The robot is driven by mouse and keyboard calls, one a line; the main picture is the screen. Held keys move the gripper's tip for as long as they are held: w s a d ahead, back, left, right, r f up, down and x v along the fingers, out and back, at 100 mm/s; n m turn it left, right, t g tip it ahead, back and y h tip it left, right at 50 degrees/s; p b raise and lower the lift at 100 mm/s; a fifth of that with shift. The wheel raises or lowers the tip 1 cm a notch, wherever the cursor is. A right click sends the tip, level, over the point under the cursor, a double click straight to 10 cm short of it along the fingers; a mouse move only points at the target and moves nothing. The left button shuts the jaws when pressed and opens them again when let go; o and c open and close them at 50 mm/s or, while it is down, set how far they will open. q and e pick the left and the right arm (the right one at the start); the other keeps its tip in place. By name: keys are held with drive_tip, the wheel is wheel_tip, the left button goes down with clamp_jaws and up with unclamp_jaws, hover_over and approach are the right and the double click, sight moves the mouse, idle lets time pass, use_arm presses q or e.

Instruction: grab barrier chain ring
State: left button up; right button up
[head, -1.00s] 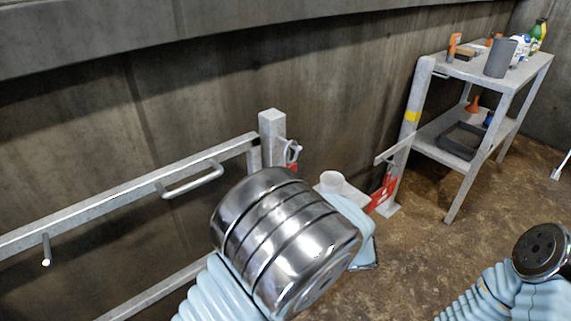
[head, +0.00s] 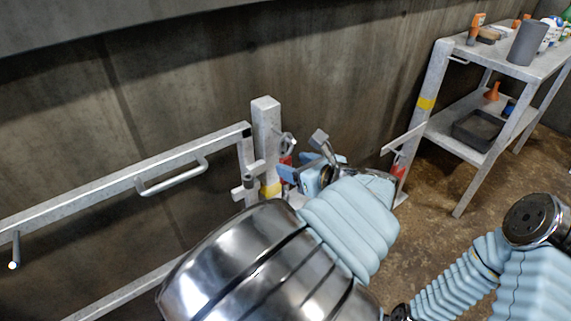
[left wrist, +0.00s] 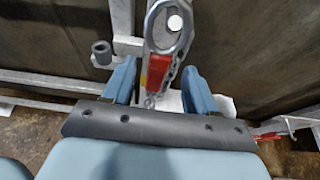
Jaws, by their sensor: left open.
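The barrier chain ring is a metal oval loop (head: 288,143) at the side of the grey post (head: 266,135) in the head view. In the left wrist view the ring (left wrist: 169,28) is large at the top, with a chain and a red part (left wrist: 159,72) hanging below it. My left gripper (head: 298,174) is open and empty, just below and in front of the ring in the head view. In the left wrist view its two blue fingers (left wrist: 160,84) stand on either side of the red part and chain, with the ring beyond the tips. Whether they touch is unclear. My right gripper is out of view.
A grey gate with a handle (head: 172,178) joins the post on the left. A metal shelf (head: 480,135) with tools and bottles stands at the right. The concrete wall (head: 345,80) is close behind the post. Brown floor (head: 440,190) is open before the shelf.

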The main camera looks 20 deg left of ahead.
sight(288, 163)
use_arm(q)
drive_tip(key=x, duration=0.4)
drive_tip(key=shift+w+a+f, duration=0.1)
drive_tip(key=shift+a+f, duration=0.1)
drive_tip(key=shift+a, duration=0.05)
clamp_jaws()
